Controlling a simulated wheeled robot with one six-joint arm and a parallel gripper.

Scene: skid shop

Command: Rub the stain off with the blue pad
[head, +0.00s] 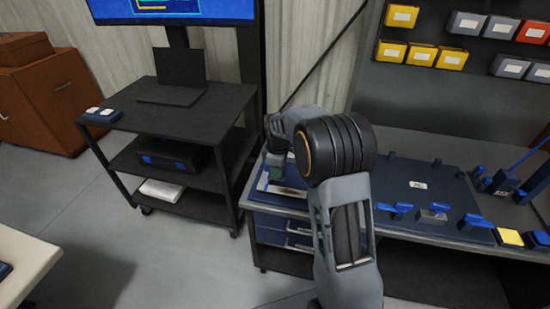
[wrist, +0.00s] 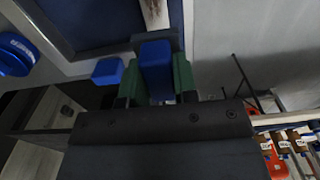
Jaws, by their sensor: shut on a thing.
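My gripper (wrist: 156,78) is shut on the blue pad (wrist: 155,54), a blue block with a grey strip at its far end, held between two green fingers. Just beyond the pad in the wrist view lies a dark blue panel with a grey rim (wrist: 62,42). A pale strip with a brownish mark, perhaps the stain (wrist: 156,13), shows at the top edge. Whether the pad touches the panel I cannot tell. In the head view my gripper (head: 277,172) is over the left end of the workbench (head: 408,228), partly hidden by my arm; the pad is not clear there.
A blue mat (head: 425,185) with small blue clamps covers the bench to the right. A yellow block (head: 509,237) sits at its front right. A black cart (head: 178,125) with a laptop (head: 178,78) stands left of the bench. Floor between the cart and front-left table is clear.

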